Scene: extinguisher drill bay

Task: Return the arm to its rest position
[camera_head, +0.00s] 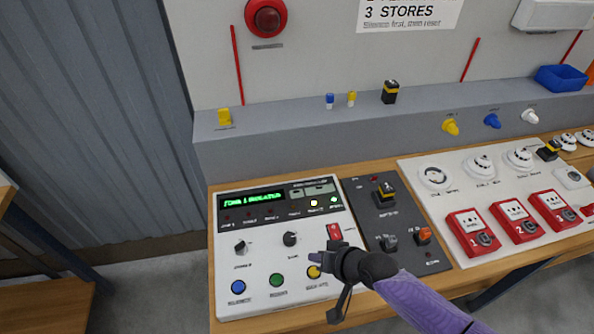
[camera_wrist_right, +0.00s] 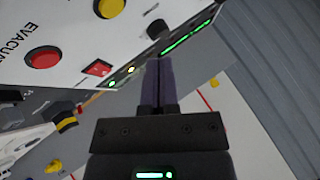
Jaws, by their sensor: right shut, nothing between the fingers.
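My right gripper (camera_head: 318,262) is in front of the white control panel (camera_head: 229,298), its arm coming in from the lower right. In the right wrist view its two fingers (camera_wrist_right: 160,84) lie together with nothing between them. The gripper appears over the panel's lower right part, near the yellow button (camera_head: 313,272) and below the red rocker switch (camera_head: 334,231). I cannot tell whether it touches the panel. My left gripper is not in view.
The panel has a lit green display (camera_head: 252,200), dark knobs, a blue button (camera_head: 237,287) and a green button (camera_head: 277,280). A dark grey module (camera_head: 372,217) and red call points (camera_head: 513,220) are to the right. A grey ledge (camera_head: 290,135) runs behind.

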